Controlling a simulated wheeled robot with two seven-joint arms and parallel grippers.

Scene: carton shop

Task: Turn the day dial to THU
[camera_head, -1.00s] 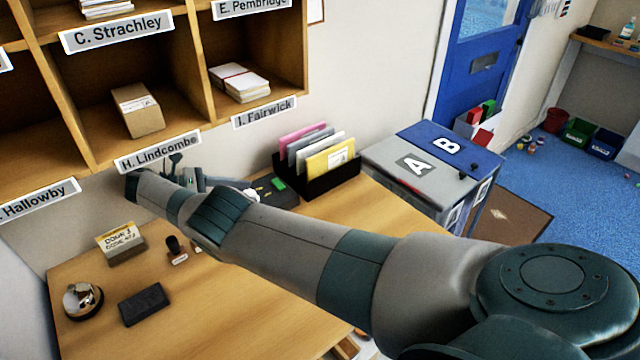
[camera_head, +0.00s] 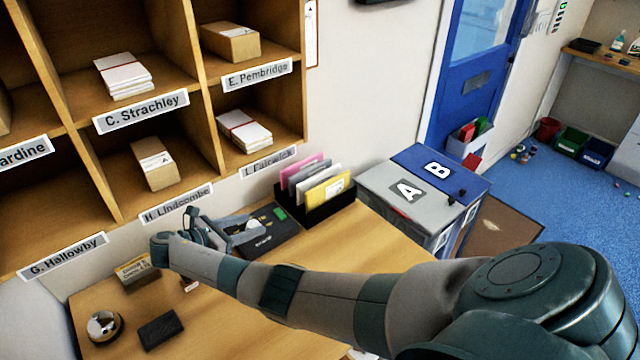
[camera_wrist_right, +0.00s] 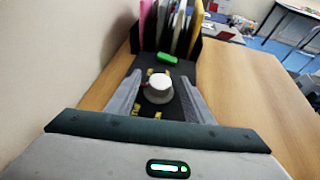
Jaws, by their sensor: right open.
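The day dial is a pale round knob (camera_head: 253,224) on a flat black box (camera_head: 285,237) at the back of the desk. Small yellow marks around it are too small to read, so I cannot tell its setting. My right gripper (camera_head: 247,228) is open at the dial. In the right wrist view the knob (camera_wrist_right: 158,88) sits between the two open fingers (camera_wrist_right: 160,80), with a gap visible on each side; I cannot tell whether either finger touches it. A green strip (camera_wrist_right: 166,58) shows on the box beyond the knob. My left gripper is not in view.
A black rack of coloured envelopes (camera_head: 322,205) stands just right of the box. Wooden pigeonholes (camera_head: 190,185) rise behind the desk. A yellow card (camera_head: 133,268), a bell (camera_head: 103,325) and a black pad (camera_head: 161,329) lie at left. The right of the desk (camera_head: 390,235) is clear.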

